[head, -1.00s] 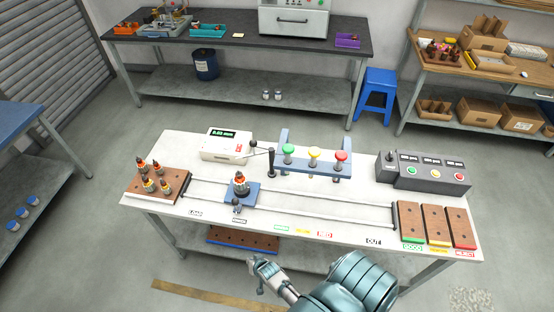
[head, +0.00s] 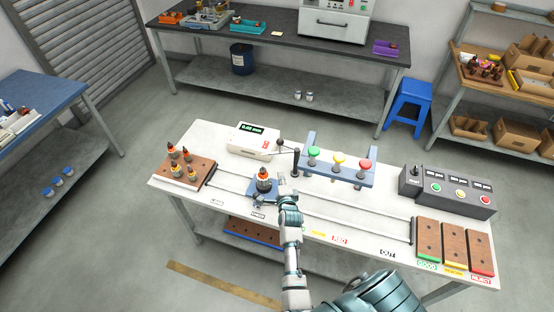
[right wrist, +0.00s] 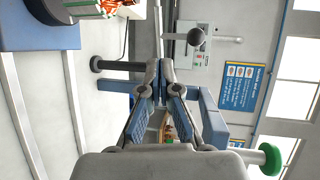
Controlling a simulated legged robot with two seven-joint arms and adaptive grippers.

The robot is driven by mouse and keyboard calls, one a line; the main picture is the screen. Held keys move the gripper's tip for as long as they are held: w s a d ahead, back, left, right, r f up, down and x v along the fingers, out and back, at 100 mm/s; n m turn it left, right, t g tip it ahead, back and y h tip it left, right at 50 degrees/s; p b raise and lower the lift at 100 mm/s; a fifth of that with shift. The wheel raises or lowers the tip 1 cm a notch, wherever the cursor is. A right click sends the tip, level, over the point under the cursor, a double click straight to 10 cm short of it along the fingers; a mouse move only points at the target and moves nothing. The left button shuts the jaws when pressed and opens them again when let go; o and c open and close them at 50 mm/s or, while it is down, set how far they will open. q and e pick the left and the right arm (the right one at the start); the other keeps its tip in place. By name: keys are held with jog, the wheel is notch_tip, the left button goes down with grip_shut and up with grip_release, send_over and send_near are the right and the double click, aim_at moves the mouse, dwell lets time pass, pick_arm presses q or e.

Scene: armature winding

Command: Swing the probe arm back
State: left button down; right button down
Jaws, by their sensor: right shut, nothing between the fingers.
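The black post of the probe arm (head: 296,161) stands between the white gauge box (head: 252,141) and the blue button rack (head: 338,176). A thin arm with a black ball knob (head: 279,141) reaches left from its top. The knob also shows in the right wrist view (right wrist: 196,37). An armature with orange and dark parts (head: 263,182) stands on a blue carriage left of the post. My right gripper (head: 282,178) is shut and empty, just right of the armature and in front of the post. The right wrist view shows its fingertips (right wrist: 160,68) together, apart from the knob. My left gripper is out of view.
A wooden block with several armatures (head: 185,168) sits at the table's left end. Green, yellow and red buttons top the rack. A grey control box (head: 446,192) and wooden trays (head: 453,247) stand at the right. Two rails run along the table.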

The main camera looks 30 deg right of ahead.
jog(key=b+x, duration=1)
jog(key=x, duration=0.3)
jog(key=shift+f+b, duration=0.25)
jog(key=shift+b, duration=0.1)
jog(key=shift+s+a, duration=0.1)
